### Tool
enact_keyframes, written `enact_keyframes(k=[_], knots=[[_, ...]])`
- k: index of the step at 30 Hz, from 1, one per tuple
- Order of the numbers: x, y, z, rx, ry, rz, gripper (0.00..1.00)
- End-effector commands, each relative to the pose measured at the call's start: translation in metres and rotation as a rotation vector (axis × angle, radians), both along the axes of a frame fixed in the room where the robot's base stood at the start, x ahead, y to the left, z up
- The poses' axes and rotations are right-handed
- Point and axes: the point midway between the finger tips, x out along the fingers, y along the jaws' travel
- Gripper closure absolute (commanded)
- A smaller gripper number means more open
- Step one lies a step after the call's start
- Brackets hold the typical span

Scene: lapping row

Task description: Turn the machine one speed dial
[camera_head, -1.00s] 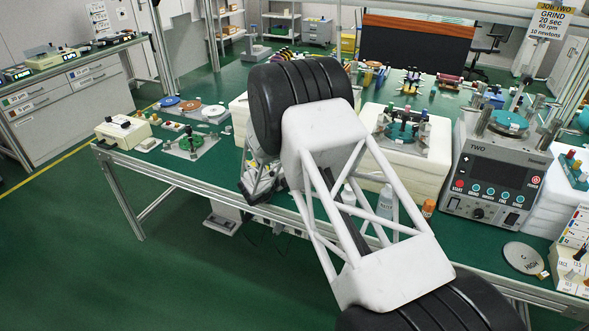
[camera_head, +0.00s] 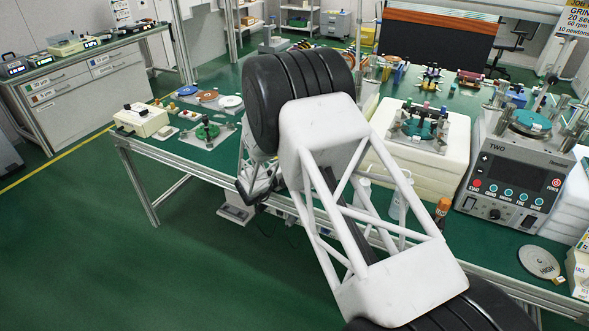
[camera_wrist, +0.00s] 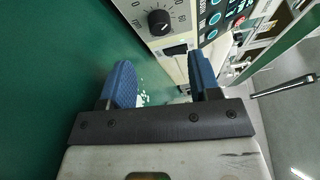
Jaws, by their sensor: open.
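In the wrist view a black round dial (camera_wrist: 159,22) with a white pointer mark sits on a pale machine panel (camera_wrist: 180,14), with numbers printed around it. No machine name is readable there. My gripper (camera_wrist: 163,72) is open and empty, its two blue fingertips apart. The dial lies beyond the fingertips, between them from left to right and not touched. A dark switch (camera_wrist: 176,49) is on the panel near the right fingertip. In the head view my arm hides much of the near bench edge, and no machine marked one can be made out.
The machine marked TWO (camera_head: 515,174) stands right on the green bench (camera_head: 185,150), with its own dial and buttons. An orange-capped bottle (camera_head: 442,212) and white bottles (camera_head: 402,195) stand near the arm. A round HIGH plate (camera_head: 541,262) lies at right. Floor left of the bench is clear.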

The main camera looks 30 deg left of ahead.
Motion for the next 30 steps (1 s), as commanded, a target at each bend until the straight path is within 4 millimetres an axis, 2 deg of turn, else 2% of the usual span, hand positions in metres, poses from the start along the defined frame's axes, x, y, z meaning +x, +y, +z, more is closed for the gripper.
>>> enact_keyframes(k=[7, 13, 20, 30], knots=[[0.003, -0.003, 0.003, -0.022, 0.014, 0.030, 0.43], [0.012, -0.013, 0.012, -0.117, 0.065, 0.145, 0.43], [0.017, -0.034, 0.024, -0.358, 0.172, 0.398, 0.43], [0.001, -0.061, 0.024, -0.690, 0.285, 0.693, 0.43]])
